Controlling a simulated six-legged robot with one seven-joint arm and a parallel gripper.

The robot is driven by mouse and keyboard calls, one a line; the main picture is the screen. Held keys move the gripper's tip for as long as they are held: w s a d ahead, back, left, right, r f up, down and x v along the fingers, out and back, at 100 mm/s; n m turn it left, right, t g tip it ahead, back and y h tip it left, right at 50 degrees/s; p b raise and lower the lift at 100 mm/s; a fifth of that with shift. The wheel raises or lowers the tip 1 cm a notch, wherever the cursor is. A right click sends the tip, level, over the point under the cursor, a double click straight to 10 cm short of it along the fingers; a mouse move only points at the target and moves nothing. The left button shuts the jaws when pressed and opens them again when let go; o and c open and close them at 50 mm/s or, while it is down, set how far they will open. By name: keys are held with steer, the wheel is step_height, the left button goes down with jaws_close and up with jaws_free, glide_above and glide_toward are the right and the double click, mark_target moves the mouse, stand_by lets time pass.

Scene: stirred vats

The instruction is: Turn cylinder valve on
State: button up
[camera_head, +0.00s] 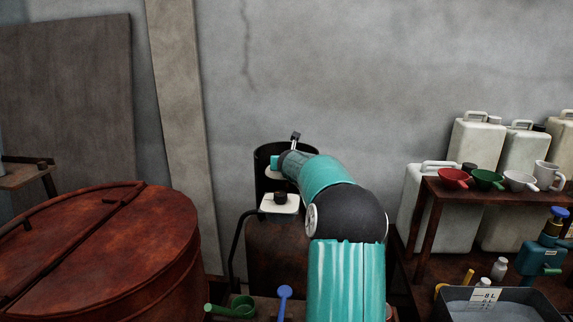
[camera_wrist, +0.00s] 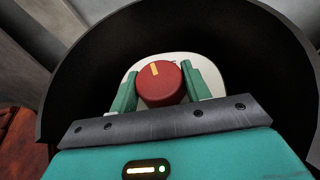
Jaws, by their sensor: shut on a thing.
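The valve knob (camera_wrist: 160,84) is a round red knob with a yellow mark near its upper edge, seen in the wrist view. A pale plate or cap (camera_wrist: 207,68) lies behind it, inside a dark, curved guard (camera_wrist: 75,85). My gripper (camera_wrist: 160,85) has its two green fingers on either side of the knob, shut on it. In the head view the dark cylinder guard (camera_head: 268,152) stands by the wall, and my gripper (camera_head: 278,166) reaches into it. My arm hides most of the valve there.
A rusty red vat (camera_head: 150,240) stands at left. At right a brown shelf (camera_head: 500,193) holds several cups, with white jerrycans (camera_head: 478,138) behind. A dark tray (camera_head: 535,304) with liquid and a teal pump (camera_head: 537,258) are at lower right. Blue and green scoops (camera_head: 284,292) lie in front.

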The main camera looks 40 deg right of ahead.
steer(key=shift+f, duration=0.3)
steer(key=shift+c, duration=0.2)
steer(key=o, duration=1)
steer(key=shift+r, duration=0.25)
steer(key=v, duration=1.3)
steer(key=shift+s, duration=0.4)
steer(key=shift+a+r, duration=0.15)
